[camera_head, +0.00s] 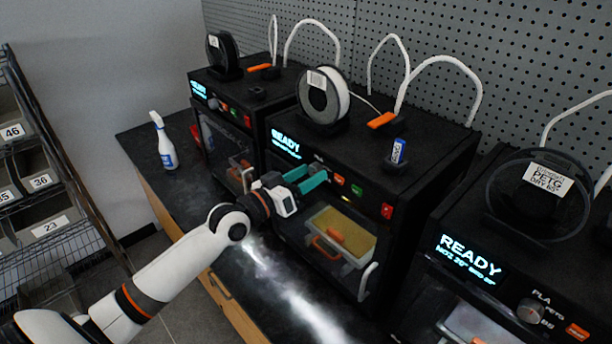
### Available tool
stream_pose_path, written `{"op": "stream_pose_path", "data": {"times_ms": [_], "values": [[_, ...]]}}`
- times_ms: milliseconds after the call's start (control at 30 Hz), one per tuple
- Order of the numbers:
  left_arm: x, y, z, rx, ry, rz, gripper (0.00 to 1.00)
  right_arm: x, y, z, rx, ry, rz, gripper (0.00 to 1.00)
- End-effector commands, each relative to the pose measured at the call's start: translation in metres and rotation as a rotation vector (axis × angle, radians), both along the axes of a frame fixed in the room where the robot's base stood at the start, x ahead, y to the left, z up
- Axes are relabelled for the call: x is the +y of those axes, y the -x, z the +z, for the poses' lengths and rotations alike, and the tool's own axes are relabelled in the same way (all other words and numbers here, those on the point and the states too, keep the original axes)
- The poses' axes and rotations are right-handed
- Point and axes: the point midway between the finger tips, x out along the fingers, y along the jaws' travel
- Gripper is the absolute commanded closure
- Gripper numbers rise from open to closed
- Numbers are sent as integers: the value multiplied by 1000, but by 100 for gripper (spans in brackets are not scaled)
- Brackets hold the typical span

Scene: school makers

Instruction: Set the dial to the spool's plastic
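Three dark printers stand in a row. My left gripper (319,176) has its teal fingers at the front panel of the middle printer (391,147), just under its "PLA" marking. A gap shows between the fingers, but the dial there is hidden, and I cannot tell whether they touch it. The middle printer's white spool (342,91) carries a label too small to read. The right printer's spool (495,197) has a label reading "PETG DRY 65". The right printer's dial (529,311) sits beside PLA, PETG and ABS markings. My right gripper is not in view.
The left printer (259,80) holds a dark spool (223,56). A spray bottle (164,143) stands on the bench at left. A small blue-and-white item (398,151) stands on the middle printer. A rack of numbered bins (42,182) is at far left.

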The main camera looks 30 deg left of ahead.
Motion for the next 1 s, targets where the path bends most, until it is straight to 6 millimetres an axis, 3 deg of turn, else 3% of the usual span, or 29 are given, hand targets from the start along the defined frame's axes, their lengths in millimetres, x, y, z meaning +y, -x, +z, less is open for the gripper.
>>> {"op": "stream_pose_path", "data": {"times_ms": [367, 800, 1000], "values": [[3, 6, -2, -1, -1, 1, 49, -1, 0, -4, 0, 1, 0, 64], [29, 75, -10, 3, -3, 0, 49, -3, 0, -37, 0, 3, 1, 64], [39, 98, -10, 4, -3, 1, 49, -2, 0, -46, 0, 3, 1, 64]]}}
